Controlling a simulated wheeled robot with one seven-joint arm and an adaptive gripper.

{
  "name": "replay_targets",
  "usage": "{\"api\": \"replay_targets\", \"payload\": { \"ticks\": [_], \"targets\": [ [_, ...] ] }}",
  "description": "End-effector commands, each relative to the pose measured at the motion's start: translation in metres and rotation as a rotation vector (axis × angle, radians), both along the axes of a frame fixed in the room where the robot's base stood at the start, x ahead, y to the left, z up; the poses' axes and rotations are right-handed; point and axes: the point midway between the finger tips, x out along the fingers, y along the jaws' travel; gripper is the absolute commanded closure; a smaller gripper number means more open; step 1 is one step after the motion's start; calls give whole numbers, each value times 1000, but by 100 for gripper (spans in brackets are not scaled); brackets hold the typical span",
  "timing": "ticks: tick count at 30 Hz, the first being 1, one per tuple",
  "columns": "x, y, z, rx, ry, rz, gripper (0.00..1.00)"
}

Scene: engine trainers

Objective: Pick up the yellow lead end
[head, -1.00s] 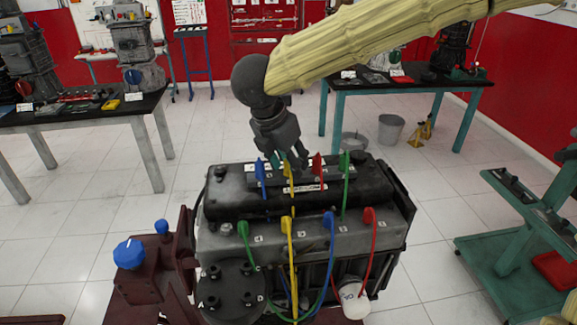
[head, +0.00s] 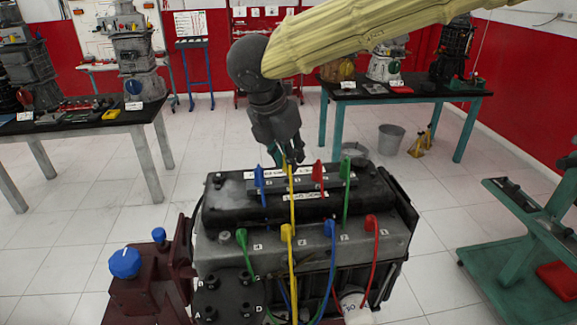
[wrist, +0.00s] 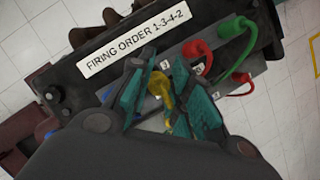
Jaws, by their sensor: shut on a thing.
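The yellow lead (head: 292,205) rises from the front of the engine to my gripper (head: 290,160), above the black top cover. My gripper is shut on the yellow lead end, which is mostly hidden by the fingers in the head view. In the wrist view the yellow lead end (wrist: 160,84) shows between the teal finger pads of my gripper (wrist: 168,98). Another yellow end (head: 286,232) sits in the front row of the engine.
Blue (head: 260,178), red (head: 317,172) and green (head: 346,172) lead ends stand close beside my gripper on the black cover (head: 228,202). More coloured ends line the front row. A teal cart (head: 500,262) stands at the right. Open floor lies behind the engine.

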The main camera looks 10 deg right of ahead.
Motion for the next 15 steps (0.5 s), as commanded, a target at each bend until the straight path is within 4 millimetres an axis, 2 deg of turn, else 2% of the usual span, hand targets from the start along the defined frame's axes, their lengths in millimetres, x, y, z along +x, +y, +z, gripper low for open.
{"api": "replay_targets", "payload": {
  "ticks": [15],
  "targets": [
    [-102,13,6,-3,-1,3,97]
  ]
}}
